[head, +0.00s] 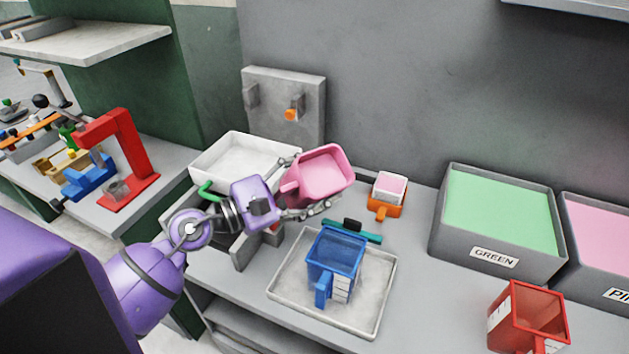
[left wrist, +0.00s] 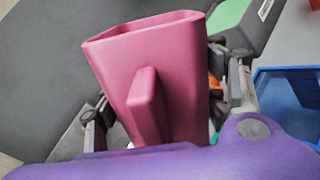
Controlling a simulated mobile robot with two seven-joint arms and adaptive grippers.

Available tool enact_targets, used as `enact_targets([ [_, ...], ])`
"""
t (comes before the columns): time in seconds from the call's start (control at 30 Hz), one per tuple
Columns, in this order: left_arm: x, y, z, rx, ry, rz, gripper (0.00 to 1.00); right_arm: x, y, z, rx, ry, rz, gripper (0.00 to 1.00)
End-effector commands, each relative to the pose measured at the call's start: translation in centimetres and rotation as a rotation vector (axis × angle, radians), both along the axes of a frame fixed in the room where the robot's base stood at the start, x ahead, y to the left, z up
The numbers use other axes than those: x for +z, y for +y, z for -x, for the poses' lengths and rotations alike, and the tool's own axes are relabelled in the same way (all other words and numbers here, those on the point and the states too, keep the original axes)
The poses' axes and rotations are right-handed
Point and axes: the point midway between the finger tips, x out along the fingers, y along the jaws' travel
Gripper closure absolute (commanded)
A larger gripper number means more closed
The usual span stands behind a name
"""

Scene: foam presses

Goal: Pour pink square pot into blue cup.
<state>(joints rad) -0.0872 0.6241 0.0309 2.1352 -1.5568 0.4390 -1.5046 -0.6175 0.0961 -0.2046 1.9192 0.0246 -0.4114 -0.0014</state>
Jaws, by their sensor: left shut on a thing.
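The pink square pot (head: 320,174) is held in the air by my left gripper (head: 300,188), which is shut on it. The pot is tilted in the head view, above and behind the blue cup. In the left wrist view the pot (left wrist: 160,80) fills the middle, its handle facing the camera between the fingers. The blue cup (head: 336,252) stands upright on a pale square tray (head: 372,305), its handle toward the front. A part of the blue cup (left wrist: 285,105) also shows at the right edge of the left wrist view. My right gripper is not in view.
A green-filled bin (head: 495,262) and a pink-filled bin (head: 600,235) stand right. A red cup (head: 528,318) is at front right. A small orange cup (head: 386,205) with pink contents stands behind the tray. A white basin (head: 245,160) and a red press (head: 130,150) are left.

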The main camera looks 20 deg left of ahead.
Motion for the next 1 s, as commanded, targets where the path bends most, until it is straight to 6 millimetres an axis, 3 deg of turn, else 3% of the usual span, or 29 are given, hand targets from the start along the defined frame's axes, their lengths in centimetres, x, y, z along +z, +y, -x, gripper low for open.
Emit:
enact_targets([
  [1.0,-0.7,0.3,-0.2,-0.001,-0.115,-0.160,0.64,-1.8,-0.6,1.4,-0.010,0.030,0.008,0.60],
])
